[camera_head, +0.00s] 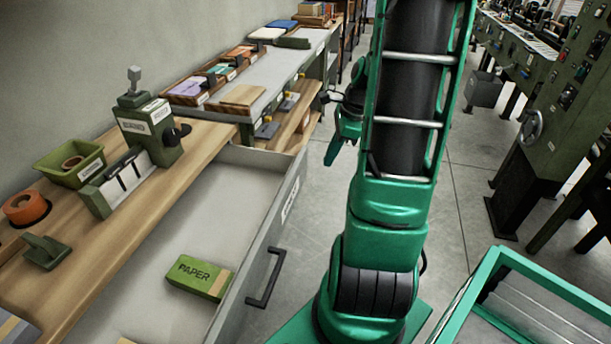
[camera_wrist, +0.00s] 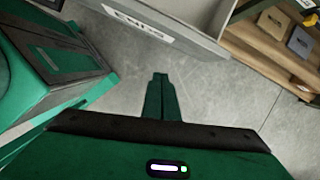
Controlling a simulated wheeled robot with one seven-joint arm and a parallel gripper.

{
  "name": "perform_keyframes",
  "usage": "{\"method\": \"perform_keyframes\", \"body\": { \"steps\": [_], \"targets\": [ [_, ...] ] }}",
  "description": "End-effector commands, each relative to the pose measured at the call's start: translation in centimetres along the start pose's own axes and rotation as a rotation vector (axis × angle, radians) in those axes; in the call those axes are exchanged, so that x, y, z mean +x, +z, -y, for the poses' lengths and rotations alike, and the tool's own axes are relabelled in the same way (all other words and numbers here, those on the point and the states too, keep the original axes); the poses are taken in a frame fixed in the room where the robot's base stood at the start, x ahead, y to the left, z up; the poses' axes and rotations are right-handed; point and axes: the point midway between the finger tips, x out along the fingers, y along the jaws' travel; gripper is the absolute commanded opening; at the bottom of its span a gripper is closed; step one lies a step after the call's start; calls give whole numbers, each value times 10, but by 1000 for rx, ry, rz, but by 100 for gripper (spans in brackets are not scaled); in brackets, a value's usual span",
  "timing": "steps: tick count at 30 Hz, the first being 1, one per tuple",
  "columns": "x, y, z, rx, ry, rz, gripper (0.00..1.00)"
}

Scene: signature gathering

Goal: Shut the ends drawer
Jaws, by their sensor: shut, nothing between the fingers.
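The ends drawer (camera_head: 283,225) is pulled far out from under the wooden bench in the head view. Its grey front has a white label and a dark bar handle (camera_head: 263,280). A green box marked PAPER (camera_head: 200,277) lies inside it. The drawer front with its ENDS label also shows at the top of the wrist view (camera_wrist: 205,42). My gripper (camera_head: 331,158) is shut and empty, beyond the drawer's far end and to the right of it. In the wrist view its fingers (camera_wrist: 160,80) are together over the floor, apart from the drawer front.
The bench (camera_head: 105,225) carries a green device (camera_head: 148,135), a green tray (camera_head: 70,163) and an orange tape roll (camera_head: 25,208). An open wooden shelf (camera_head: 297,125) stands beyond the drawer. A green-framed cart (camera_head: 490,270) is at lower right. Grey floor is clear beside the drawer.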

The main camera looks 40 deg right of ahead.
Motion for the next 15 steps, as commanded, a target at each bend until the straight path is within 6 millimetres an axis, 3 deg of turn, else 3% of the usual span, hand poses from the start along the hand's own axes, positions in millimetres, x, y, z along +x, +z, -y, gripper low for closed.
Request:
{"method": "perform_keyframes", "body": {
  "steps": [6,11,15],
  "targets": [
    [14,-16,24,256,-21,72,0],
    [22,-17,27,291,-22,82,0],
    [40,-15,27,289,-20,82,0]
  ]
}}
